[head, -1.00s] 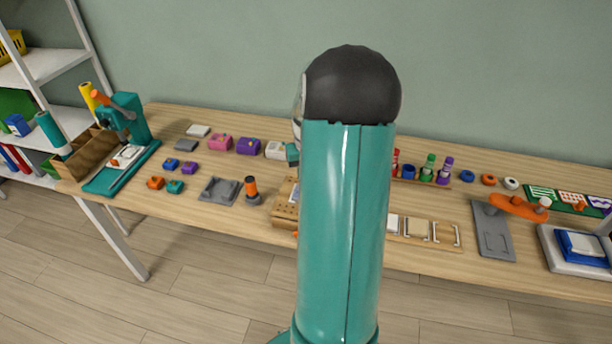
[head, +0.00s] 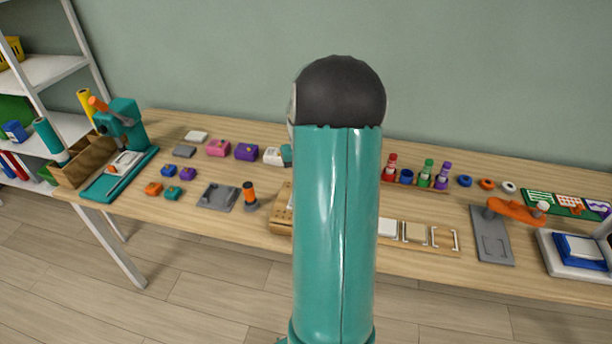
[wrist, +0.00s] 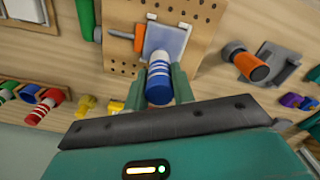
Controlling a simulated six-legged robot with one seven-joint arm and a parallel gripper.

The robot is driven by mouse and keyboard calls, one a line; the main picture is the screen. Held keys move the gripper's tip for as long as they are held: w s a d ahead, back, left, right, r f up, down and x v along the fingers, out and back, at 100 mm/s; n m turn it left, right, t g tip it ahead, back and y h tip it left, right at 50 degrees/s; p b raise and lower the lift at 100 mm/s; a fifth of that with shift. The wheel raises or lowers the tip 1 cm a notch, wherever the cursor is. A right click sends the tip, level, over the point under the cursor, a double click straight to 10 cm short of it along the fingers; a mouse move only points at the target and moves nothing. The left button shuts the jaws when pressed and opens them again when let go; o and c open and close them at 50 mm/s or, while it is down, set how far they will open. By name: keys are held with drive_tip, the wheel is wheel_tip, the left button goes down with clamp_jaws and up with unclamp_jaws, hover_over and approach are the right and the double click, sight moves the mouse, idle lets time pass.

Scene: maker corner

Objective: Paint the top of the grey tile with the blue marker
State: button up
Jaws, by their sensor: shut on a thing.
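My gripper (wrist: 160,80) is shut on the blue marker (wrist: 158,90), which has white bands, in the wrist view. The marker's far end points at the grey tile (wrist: 168,38), a pale grey-blue square on a perforated wooden board (wrist: 207,20). The marker overlaps the tile's near edge in the picture; I cannot tell whether its tip touches the tile. An orange-tipped clamp (wrist: 121,35) sits at the tile's left. In the head view my arm hides the tile and marker, and only the board's left end (head: 281,215) shows.
A marker rack (head: 400,186) with red, green and purple markers and a blue holder stands right of my arm. Bare table shows between the objects.

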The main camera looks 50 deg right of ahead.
drive_tip(key=shift+w+a, duration=0.1)
drive_tip(key=shift+w, duration=0.15)
drive_tip(key=shift+w+a, duration=0.2)
drive_tip(key=shift+w, duration=0.25)
drive_tip(key=shift+s+a, duration=0.3)
drive_tip(key=shift+a, duration=0.35)
drive_tip(key=shift+a, duration=0.1)
drive_tip(key=shift+s+a, duration=0.3)
drive_tip(key=shift+a, duration=0.15)
drive_tip(key=shift+s+d, duration=0.25)
drive_tip(key=shift+s, duration=0.35)
drive_tip(key=shift+s, duration=0.1)
drive_tip(key=shift+s+d, duration=0.3)
drive_tip(key=shift+s, duration=0.2)
